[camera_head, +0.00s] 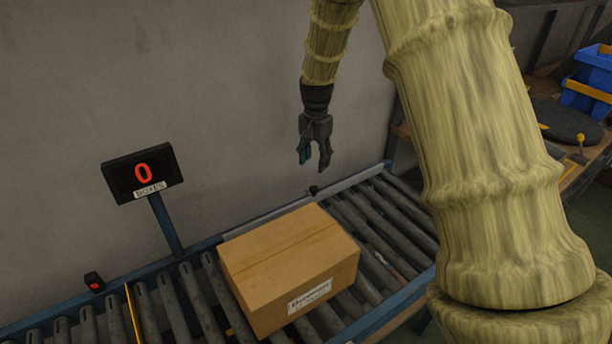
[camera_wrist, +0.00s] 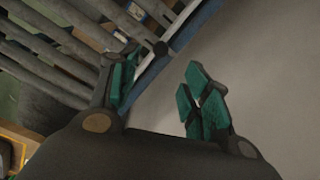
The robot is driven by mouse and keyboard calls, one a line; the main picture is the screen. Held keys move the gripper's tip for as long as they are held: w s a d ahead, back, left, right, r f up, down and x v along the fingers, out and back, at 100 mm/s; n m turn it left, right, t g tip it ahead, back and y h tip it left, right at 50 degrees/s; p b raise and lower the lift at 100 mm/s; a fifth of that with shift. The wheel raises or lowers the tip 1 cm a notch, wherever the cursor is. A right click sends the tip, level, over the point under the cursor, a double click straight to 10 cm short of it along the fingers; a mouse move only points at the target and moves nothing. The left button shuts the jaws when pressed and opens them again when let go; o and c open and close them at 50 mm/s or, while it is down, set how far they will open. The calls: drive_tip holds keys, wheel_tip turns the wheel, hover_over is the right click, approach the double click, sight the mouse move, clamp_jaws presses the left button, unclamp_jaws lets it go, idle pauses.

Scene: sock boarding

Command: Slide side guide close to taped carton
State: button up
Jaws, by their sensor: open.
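The carton (camera_head: 290,262) is a closed brown box with a printed label on its near side and a lengthwise line on top. It sits on the roller conveyor in the head view. The side guide (camera_head: 350,181) looks like a pale grey rail along the conveyor's wall side, behind the carton. A small dark knob (camera_head: 314,190) stands on it, and a dark knob also shows in the wrist view (camera_wrist: 160,47). My gripper (camera_head: 314,163) is open and empty above the knob, apart from it. In the wrist view its teal-padded fingers (camera_wrist: 160,88) are spread.
The roller conveyor (camera_head: 385,215) runs along the wall with blue side rails. A small box with a red button (camera_head: 95,282) is further left. Blue bins (camera_head: 590,80) stand far right.

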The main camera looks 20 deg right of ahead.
sight(314, 188)
wheel_tip(314, 188, down, 11)
drive_tip(key=shift+r+p, duration=0.15)
drive_tip(key=shift+p, duration=0.5)
clamp_jaws()
